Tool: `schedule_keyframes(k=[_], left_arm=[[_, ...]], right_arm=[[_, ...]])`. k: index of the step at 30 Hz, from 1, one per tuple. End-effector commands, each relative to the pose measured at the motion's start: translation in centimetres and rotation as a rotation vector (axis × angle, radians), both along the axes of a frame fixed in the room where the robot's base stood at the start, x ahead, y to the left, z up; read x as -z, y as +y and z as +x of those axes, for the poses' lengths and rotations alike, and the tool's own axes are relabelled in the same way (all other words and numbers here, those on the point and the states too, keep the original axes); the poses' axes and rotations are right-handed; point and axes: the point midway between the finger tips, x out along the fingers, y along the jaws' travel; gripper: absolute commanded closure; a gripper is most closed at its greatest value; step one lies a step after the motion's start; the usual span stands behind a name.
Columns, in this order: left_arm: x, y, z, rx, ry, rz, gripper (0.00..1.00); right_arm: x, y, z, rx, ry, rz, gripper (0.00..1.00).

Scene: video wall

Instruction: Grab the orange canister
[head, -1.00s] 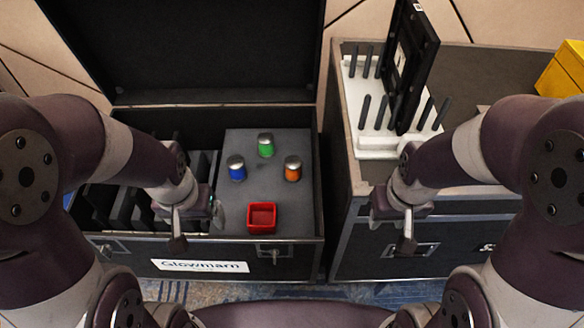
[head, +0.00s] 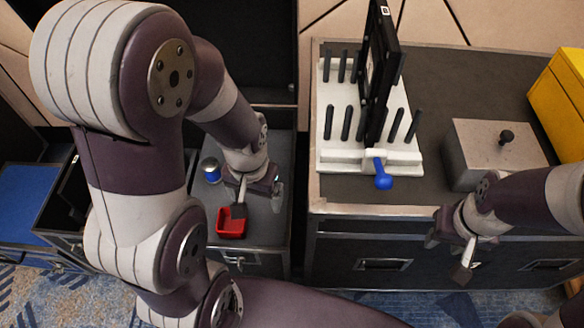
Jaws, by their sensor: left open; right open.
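The orange canister does not show now; my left arm and gripper cover that part of the grey foam surface (head: 281,150) in the open case. My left gripper (head: 258,203) is open above this surface, just right of and partly over the red square container (head: 229,224). The blue canister (head: 211,172) with a silver lid stands left of the gripper. The green canister is also hidden. My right gripper (head: 449,256) is open and empty in front of the right case (head: 345,245).
On the right case stand a white rack (head: 341,158) with black rods and an upright black panel (head: 380,70), a blue-handled object (head: 382,174), a grey box with a knob (head: 490,148) and a yellow case (head: 560,95). A blue panel (head: 32,205) is at left.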

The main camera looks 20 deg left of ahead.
Motion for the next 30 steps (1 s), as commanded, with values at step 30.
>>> schedule_keyframes(k=[30], left_arm=[[14.1, 6.1, 23.4, 2.110, 0.032, 0.013, 0.15]], right_arm=[[-1.6, 0.0, 0.0, 0.000, -0.001, 0.000, 0.57]])
